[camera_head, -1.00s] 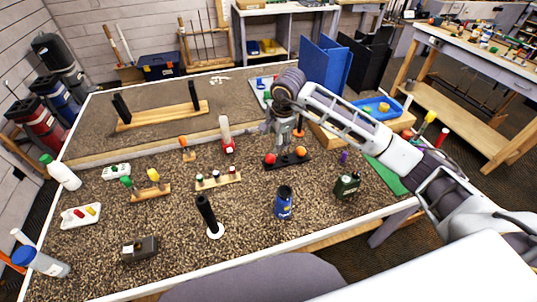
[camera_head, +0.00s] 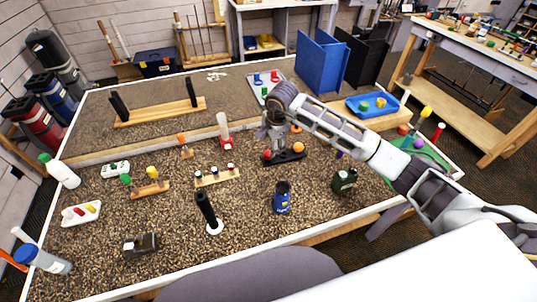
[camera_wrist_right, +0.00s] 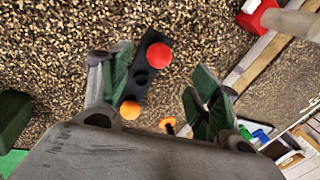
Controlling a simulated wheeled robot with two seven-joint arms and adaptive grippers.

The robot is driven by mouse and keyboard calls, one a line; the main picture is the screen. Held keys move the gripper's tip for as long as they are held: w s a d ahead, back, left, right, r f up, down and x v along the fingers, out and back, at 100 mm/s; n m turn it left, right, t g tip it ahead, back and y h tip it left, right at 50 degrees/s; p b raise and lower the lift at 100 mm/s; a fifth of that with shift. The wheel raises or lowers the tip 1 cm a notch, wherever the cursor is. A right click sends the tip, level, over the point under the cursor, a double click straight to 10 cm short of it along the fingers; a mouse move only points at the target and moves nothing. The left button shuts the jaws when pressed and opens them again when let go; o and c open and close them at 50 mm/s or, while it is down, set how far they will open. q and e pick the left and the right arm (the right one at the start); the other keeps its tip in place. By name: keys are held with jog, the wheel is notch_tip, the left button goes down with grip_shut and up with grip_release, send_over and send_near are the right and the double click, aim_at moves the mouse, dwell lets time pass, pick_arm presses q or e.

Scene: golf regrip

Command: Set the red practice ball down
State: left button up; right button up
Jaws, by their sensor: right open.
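The red practice ball (camera_wrist_right: 158,55) sits at one end of a small black stand (camera_wrist_right: 143,76). An orange ball (camera_wrist_right: 130,110) sits at the stand's other end, and the cup between them is empty. In the head view the red ball (camera_head: 267,154) is at the stand's left end and the orange ball (camera_head: 298,147) at its right. My right gripper (camera_head: 272,145) is over the stand near the red ball. In the right wrist view its green-padded fingers (camera_wrist_right: 157,72) are spread apart, holding nothing. My left gripper is out of view.
A red-based white bottle (camera_head: 224,130) stands behind and left of the stand. A blue canister (camera_head: 281,197) and a dark green can (camera_head: 344,180) stand in front. A wooden rack with small pegs (camera_head: 217,176) is to the left. Blue panels (camera_head: 322,62) rise behind.

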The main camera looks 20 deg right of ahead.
aim_at(268, 153)
jog(key=shift+x, duration=1.55)
jog(key=shift+f, duration=0.1)
jog(key=shift+p+x, duration=0.65)
jog(key=shift+x, duration=0.15)
jog(key=shift+p+x, duration=0.4)
jog(key=shift+x, duration=1.3)
jog(key=shift+d, duration=0.15)
jog(key=shift+c, duration=0.3)
jog(key=c, duration=1)
